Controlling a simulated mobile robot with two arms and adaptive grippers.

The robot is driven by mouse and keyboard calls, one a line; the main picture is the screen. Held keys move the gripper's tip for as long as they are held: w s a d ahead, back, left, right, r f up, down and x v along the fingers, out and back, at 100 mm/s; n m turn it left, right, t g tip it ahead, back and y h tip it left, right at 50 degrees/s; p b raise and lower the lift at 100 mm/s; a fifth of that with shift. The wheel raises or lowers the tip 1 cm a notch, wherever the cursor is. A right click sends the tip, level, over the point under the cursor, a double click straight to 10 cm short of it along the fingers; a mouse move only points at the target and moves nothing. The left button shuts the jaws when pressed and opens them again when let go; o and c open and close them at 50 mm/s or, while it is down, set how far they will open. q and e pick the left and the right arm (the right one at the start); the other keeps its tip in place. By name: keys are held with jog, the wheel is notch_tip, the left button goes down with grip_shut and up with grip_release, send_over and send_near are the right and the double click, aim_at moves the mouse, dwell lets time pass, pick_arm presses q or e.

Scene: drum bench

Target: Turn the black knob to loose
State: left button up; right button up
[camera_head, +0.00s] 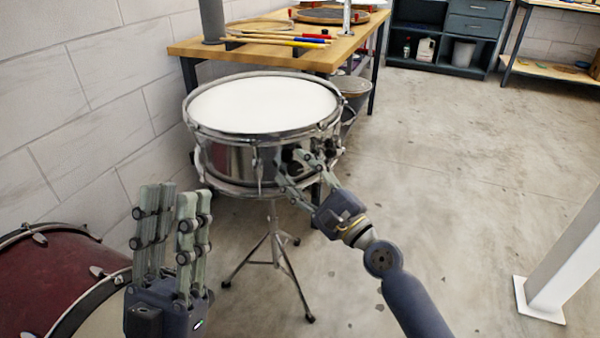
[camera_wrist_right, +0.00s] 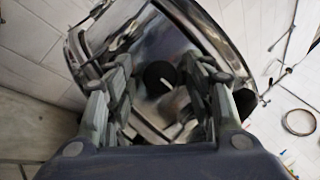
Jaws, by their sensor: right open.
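The snare drum (camera_head: 263,105) has a white head and a shiny metal shell and stands on a tripod stand (camera_head: 273,240). The black knob (camera_wrist_right: 160,74) shows in the right wrist view as a round dark shape against the shell. My right gripper (camera_head: 293,168) is open at the front right side of the drum. In the wrist view its fingers (camera_wrist_right: 163,78) are on either side of the knob, with gaps between; I cannot tell any contact. In the head view the fingers partly hide that area. My left gripper (camera_head: 175,195) is open and empty, at the lower left, apart from the drum.
A red bass drum (camera_head: 50,285) lies at the lower left by the white brick wall (camera_head: 80,120). A wooden workbench (camera_head: 300,55) with drumsticks stands behind the snare. A white post (camera_head: 565,260) stands at the right. The floor between is clear.

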jog(key=shift+c, duration=0.3)
jog(key=c, duration=1)
